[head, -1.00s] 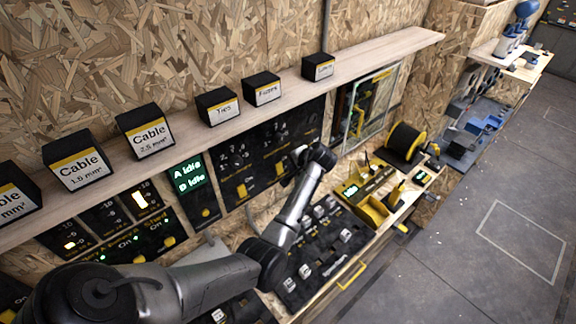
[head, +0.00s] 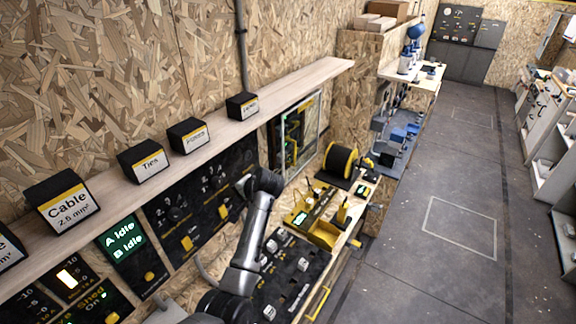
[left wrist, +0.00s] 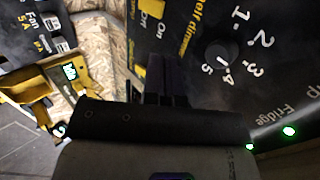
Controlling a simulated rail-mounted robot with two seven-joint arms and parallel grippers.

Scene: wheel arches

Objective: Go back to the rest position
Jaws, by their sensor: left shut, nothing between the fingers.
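My left arm reaches in from the bottom of the head view, and its wrist end (head: 262,182) is in front of the black switch panel (head: 172,215) under the shelf. In the left wrist view my left gripper (left wrist: 166,68) is shut and empty. It is close over the panel, beside a dimmer dial (left wrist: 216,56) with numbers around it. I cannot tell whether the fingertips touch the panel. My right gripper is in neither view.
A wooden shelf (head: 222,122) with labelled black boxes, among them Ties (head: 144,162), runs above the panels. A black cable reel (head: 338,162) and a yellow tool (head: 318,228) stand on the bench to the right. The grey floor (head: 430,190) is open.

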